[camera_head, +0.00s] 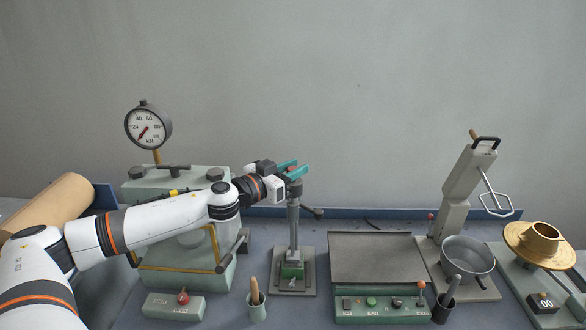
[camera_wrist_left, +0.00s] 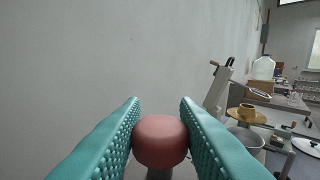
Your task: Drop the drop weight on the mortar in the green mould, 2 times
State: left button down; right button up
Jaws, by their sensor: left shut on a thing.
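My left gripper (camera_head: 293,168) is at the top of a slim upright stand (camera_head: 294,225), its teal fingers closed around a red knob. In the left wrist view the fingers (camera_wrist_left: 160,138) press on both sides of this round red knob (camera_wrist_left: 160,141), which looks like the top of the drop weight. A grey post stands below it. The green mould (camera_head: 292,271) sits on the stand's base plate, directly under the post. I cannot see the mortar inside it. My right gripper is not in view.
A green press with a kN dial gauge (camera_head: 148,126) stands behind my left arm. A small pot (camera_head: 256,312) with a wooden handle stands in front. Right of the stand are a control box (camera_head: 382,309), a mixer with a steel bowl (camera_head: 468,257) and a brass flow table (camera_head: 540,240).

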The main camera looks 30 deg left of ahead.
pick_arm(q)
notch_tip(320, 180, up, 7)
jog(key=p, duration=0.5)
jog(key=shift+r, duration=0.1)
jog(key=shift+a, duration=0.1)
jog(key=c, duration=1.1)
grip_release()
